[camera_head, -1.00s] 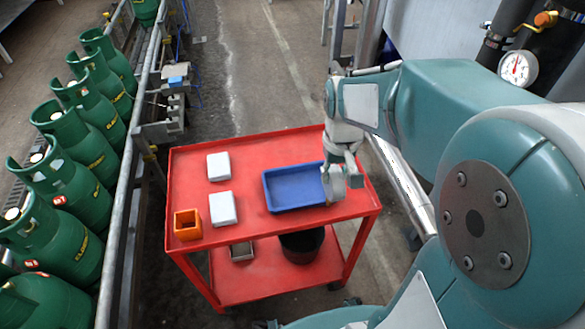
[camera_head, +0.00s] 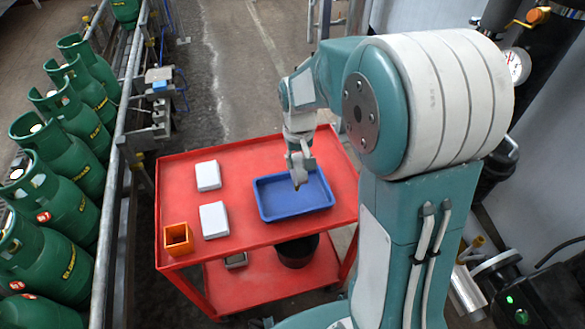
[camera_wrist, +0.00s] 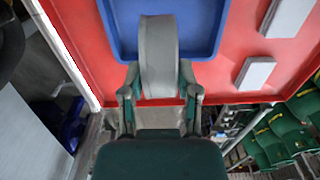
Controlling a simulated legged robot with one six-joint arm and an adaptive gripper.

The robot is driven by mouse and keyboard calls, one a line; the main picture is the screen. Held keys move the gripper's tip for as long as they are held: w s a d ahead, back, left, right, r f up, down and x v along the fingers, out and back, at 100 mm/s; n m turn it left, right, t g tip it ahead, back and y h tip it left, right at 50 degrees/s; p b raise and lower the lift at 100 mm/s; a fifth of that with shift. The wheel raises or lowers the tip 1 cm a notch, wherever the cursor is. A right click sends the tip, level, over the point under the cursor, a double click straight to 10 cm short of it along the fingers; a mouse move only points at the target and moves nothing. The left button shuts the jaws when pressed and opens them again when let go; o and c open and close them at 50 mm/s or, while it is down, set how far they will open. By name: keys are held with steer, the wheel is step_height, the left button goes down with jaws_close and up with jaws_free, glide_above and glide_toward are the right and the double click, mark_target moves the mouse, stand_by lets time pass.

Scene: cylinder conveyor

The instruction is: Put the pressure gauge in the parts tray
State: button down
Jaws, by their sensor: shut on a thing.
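The pressure gauge (camera_wrist: 158,50) is a grey round-cased part, seen edge-on between my fingers in the wrist view; its dial face is turned out of sight. My gripper (camera_wrist: 160,84) is shut on it. In the head view my gripper (camera_head: 299,160) is above the blue parts tray (camera_head: 318,197), with a small brass-coloured bit showing below it. The tray sits on the right part of the red cart top and looks empty. Its blue floor (camera_wrist: 205,30) also shows behind the gauge in the wrist view. I cannot tell the exact height of the gauge over the tray.
The red cart (camera_head: 247,160) also carries two white boxes (camera_head: 208,175) and an orange open box (camera_head: 177,238) left of the tray. A black bucket (camera_head: 295,250) stands on its lower shelf. Green gas cylinders (camera_head: 56,206) line the conveyor behind a rail at left.

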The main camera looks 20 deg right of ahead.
steer(key=w+f, duration=0.2)
steer(key=f, duration=0.1)
steer(key=shift+w+a, duration=0.2)
steer(key=shift+a, duration=0.15)
steer(key=shift+f, duration=1.5)
steer(key=shift+c, duration=1.7)
jaws_free()
steer(key=shift+f, duration=0.1)
